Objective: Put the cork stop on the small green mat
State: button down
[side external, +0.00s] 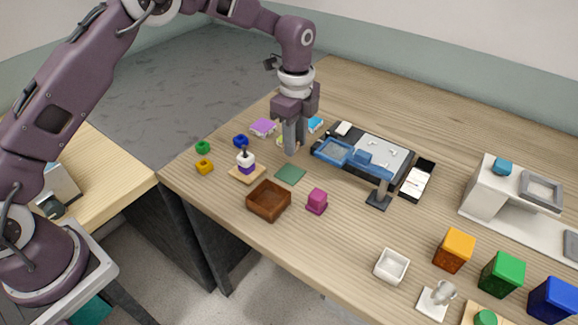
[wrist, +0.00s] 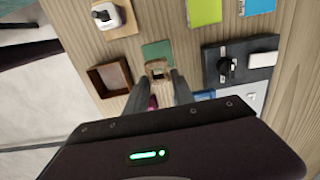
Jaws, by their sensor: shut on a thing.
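My gripper (side external: 291,150) points down in the side view, just above and behind the small green mat (side external: 290,174) as pictured. In the wrist view my gripper (wrist: 160,78) has its fingers closed on a small tan-brown block, the cork stop (wrist: 157,67). The green mat (wrist: 157,50) shows right beside the cork, which overlaps its near edge in the picture. The visible part of the mat is bare. In the side view the cork is hidden or too small to make out at the fingertips. I cannot tell its exact height above the table.
A brown open box (side external: 268,202) and a magenta cube (side external: 317,201) stand near the mat. A white-and-purple piece with a dark knob (side external: 246,160) sits on a wooden plate to its left. A black-framed fixture with a blue tray (side external: 345,152) lies to the right.

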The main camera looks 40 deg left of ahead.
aim_at(294, 176)
notch_tip(294, 176, down, 8)
jog(key=shift+r, duration=0.1)
jog(key=c, duration=1.1)
grip_release()
jog(key=shift+o, duration=0.2)
